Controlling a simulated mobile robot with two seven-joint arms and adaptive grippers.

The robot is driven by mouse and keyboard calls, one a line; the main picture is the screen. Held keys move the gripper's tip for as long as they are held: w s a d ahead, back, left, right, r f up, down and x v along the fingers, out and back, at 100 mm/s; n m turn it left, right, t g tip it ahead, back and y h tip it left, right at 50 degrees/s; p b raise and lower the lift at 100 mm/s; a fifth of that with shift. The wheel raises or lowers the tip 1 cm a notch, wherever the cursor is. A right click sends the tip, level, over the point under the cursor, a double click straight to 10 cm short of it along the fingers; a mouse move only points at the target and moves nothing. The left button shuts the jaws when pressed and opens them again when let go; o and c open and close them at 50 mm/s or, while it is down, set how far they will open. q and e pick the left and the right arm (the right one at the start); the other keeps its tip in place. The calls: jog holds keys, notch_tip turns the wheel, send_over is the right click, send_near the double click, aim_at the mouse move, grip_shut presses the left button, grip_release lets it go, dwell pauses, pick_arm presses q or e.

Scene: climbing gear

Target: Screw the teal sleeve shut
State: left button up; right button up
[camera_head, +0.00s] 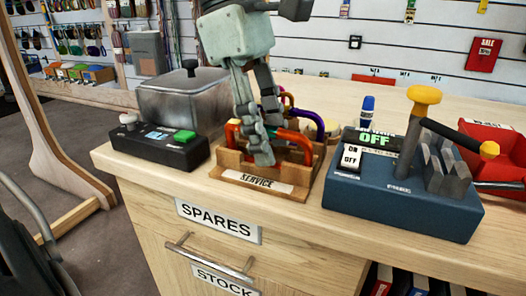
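A wooden rack labelled SERVICE (256,182) stands at the counter's front edge. It holds several carabiners: a red-orange one (298,138) and, behind it, a purple one (311,117). Another orange-red one (231,132) shows at the left. My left gripper (265,142) reaches down from above with its fingers among the carabiners at the front of the rack. The fingers hide part of the rack, and I cannot tell whether they are closed on anything. My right gripper is not in view.
A black box with a green button (184,136) and a grey lidded tub (180,100) stand left. A blue machine with a yellow-knobbed lever (400,205), showing OFF, stands right. A blue-capped bottle (367,108) and a red bin (497,150) stand near it.

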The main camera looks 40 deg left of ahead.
pick_arm(q)
jog(key=shift+s+d, duration=0.15)
jog(key=shift+s, duration=0.6)
jog(key=shift+r, duration=0.15)
jog(key=shift+r+p, duration=0.95)
jog(key=shift+r, duration=0.35)
jog(key=shift+w, duration=0.75)
jog(key=shift+f, duration=0.15)
